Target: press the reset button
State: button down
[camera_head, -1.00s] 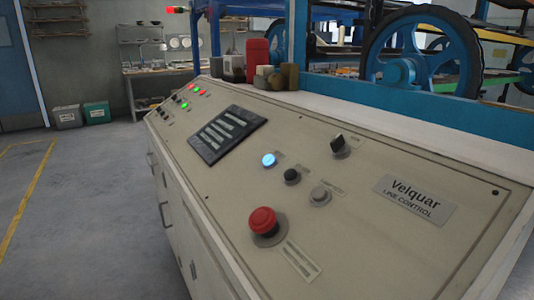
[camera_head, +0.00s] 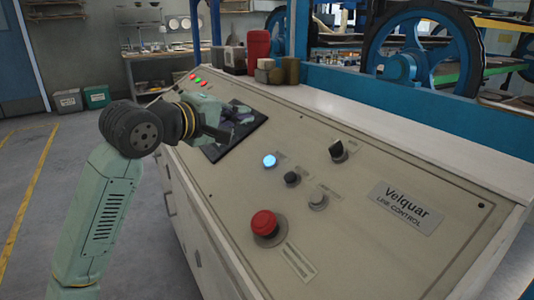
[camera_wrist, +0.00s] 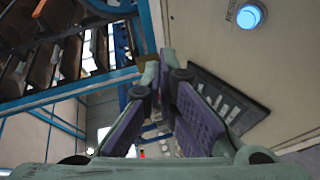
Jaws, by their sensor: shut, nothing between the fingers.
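The reset button (camera_head: 270,160) is a round, lit blue button on the sloped beige control panel (camera_head: 345,245). In the wrist view it shows at the top right (camera_wrist: 248,15), beside a partly visible label starting "RESE". My gripper (camera_head: 230,134) is over the dark slotted plate on the panel, to the left of and beyond the button, and apart from it. In the wrist view my gripper (camera_wrist: 164,68) has its fingers together and empty. The fingertips are small and partly hidden in the head view.
A red mushroom button (camera_head: 264,224), a black button (camera_head: 291,179), a grey button (camera_head: 318,200) and a black rotary switch (camera_head: 338,151) stand near the blue button. The dark slotted plate (camera_head: 250,115) is partly covered by my gripper. Jars and tins (camera_head: 270,70) stand behind the panel.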

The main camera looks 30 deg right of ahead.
aim_at(269, 161)
jog(key=w+f+y, duration=0.1)
jog(key=w+d+f+m+t+y, duration=0.1)
jog(key=f, duration=0.1)
jog(key=shift+w+d+f+y, duration=0.15)
jog(key=shift+w+y, duration=0.15)
jog(key=shift+w, duration=0.1)
jog(key=d+f+b, duration=0.1)
jog(key=f, duration=0.1)
jog(key=d+f+b, duration=0.1)
jog(key=f, duration=0.1)
jog(key=d+f+b, duration=0.1)
jog(key=f, duration=0.1)
jog(key=shift+s+d+f, duration=0.15)
jog(key=shift+d, duration=0.05)
jog(key=shift+d+f+b, duration=0.55)
jog(key=shift+f+b, duration=0.05)
jog(key=shift+b, duration=0.05)
dwell(0.8)
jog(key=shift+d+f+b, duration=0.2)
jog(key=shift+f+b, duration=0.2)
jog(key=shift+b, duration=0.25)
